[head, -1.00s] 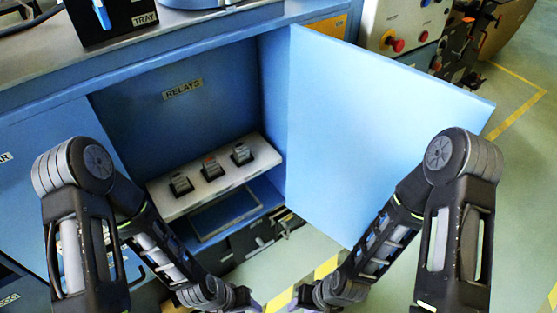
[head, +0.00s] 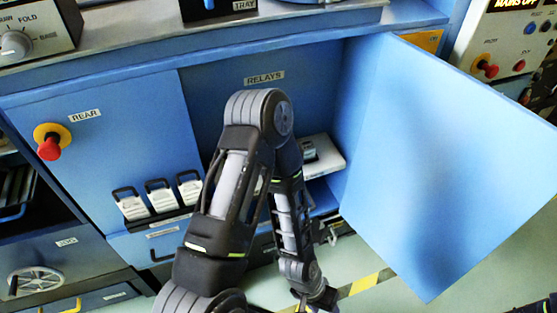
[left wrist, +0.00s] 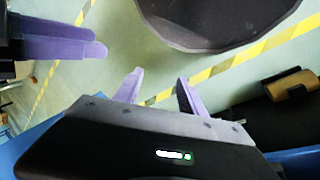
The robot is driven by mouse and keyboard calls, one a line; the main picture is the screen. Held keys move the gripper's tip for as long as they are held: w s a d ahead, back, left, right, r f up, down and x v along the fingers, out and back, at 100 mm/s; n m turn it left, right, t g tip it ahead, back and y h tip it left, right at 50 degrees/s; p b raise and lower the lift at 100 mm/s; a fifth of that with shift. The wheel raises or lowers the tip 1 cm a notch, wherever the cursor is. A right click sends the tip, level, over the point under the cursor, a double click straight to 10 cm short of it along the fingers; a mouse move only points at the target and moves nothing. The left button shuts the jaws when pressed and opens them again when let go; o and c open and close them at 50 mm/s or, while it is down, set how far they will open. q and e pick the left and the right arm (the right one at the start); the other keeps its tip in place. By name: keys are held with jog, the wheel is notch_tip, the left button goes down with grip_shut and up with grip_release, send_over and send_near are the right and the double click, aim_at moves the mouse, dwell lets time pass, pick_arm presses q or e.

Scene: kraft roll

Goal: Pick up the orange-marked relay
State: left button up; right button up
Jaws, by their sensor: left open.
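In the head view an open compartment labelled RELAYS holds a white shelf (head: 330,161). One dark and grey relay (head: 308,151) shows on it, just right of my left arm. The arm hides the rest of the shelf, and I see no orange mark now. My left gripper (left wrist: 158,86) is open and empty in the left wrist view, its purple fingers above the floor and below the shelf level. Another purple finger (left wrist: 66,45) shows at the left of that view; it seems to be my right gripper, but its opening cannot be made out.
The blue cabinet door (head: 440,150) stands open on the right. The worktop edge (head: 300,25) runs above.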

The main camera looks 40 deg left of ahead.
pick_arm(q)
jog(key=o, duration=0.4)
jog(key=w+a+m+b, duration=0.1)
jog(key=w+m, duration=0.1)
jog(key=w, duration=0.1)
jog(key=w+m+b, duration=0.2)
jog(key=w+m, duration=0.1)
jog(key=w+a+m+b, duration=0.1)
jog(key=w+m+b, duration=0.1)
jog(key=w, duration=0.2)
jog(key=shift+a+f+t, duration=0.3)
jog(key=shift+f, duration=0.1)
jog(key=w+a+r+m+t+y+b, duration=0.1)
jog(key=w+a+r+m+y+b, duration=0.3)
jog(key=w+a+m, duration=0.5)
jog(key=w+a+r+m+t+y+b, duration=0.1)
jog(key=w+a+r+m+y+b, duration=0.1)
jog(key=w+a+r+m+b, duration=0.65)
jog(key=s+a+r+y, duration=0.1)
jog(key=a+r, duration=0.2)
jog(key=a, duration=0.1)
jog(key=a+r+m+y, duration=0.1)
jog(key=a+r, duration=0.2)
jog(key=a, duration=0.1)
jog(key=s+a+r+y, duration=0.1)
jog(key=a+r, duration=0.2)
jog(key=a, duration=0.1)
jog(key=shift+s+a+r+m+p, duration=0.15)
jog(key=shift+s+r+m+p, duration=0.15)
jog(key=shift+s+m+p, duration=0.1)
